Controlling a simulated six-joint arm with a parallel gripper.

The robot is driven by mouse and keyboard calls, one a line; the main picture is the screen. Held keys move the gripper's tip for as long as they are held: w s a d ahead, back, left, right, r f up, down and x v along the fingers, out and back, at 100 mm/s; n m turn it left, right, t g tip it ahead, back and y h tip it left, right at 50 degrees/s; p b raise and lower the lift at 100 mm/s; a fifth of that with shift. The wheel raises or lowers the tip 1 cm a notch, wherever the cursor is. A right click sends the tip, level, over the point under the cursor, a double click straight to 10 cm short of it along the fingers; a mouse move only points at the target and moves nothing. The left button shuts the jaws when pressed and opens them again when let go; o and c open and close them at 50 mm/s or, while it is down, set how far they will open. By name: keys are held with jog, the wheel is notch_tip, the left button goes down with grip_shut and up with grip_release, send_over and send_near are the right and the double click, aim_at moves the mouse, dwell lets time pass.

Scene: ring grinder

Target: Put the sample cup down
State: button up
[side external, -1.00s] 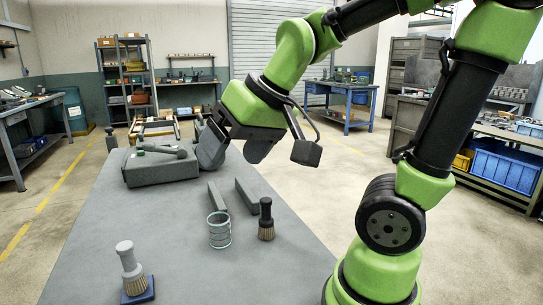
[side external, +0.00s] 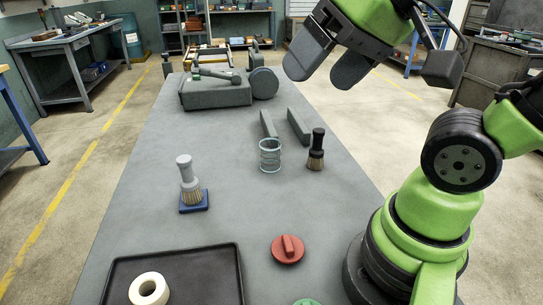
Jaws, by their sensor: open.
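The sample cup appears to be the small clear cup with greenish rings (side external: 270,156), standing upright on the grey table (side external: 225,205). It is just left of a dark-handled brush (side external: 316,150) and in front of two grey bars. My gripper (side external: 324,76) is in the upper right, its two broad dark fingers apart with nothing between them. It is clear of the cup, higher in the picture. The grey grinder (side external: 216,94) with a round disc (side external: 264,83) sits at the far end of the table.
Two grey bars (side external: 268,124) (side external: 299,126) lie behind the cup. A grey-handled brush stands on a blue base (side external: 194,202). A red knobbed lid (side external: 288,250) and a black tray (side external: 215,262) holding a white ring (side external: 149,289) are nearer.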

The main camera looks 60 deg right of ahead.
jog(key=w+d+g+h, duration=0.15)
jog(key=w+d, duration=0.25)
jog(key=w, duration=0.4)
jog(key=g, duration=0.5)
send_over(271, 152)
notch_tip(271, 152, down, 17)
jog(key=f, duration=0.4)
jog(key=d+f, duration=0.1)
jog(key=f, duration=0.3)
jog(key=w+d+f, duration=0.1)
jog(key=f, duration=0.3)
jog(key=shift+w+f, duration=0.1)
jog(key=shift+f, duration=0.1)
jog(key=shift+c, duration=0.2)
jog(key=c, duration=1)
jog(key=shift+c, duration=0.2)
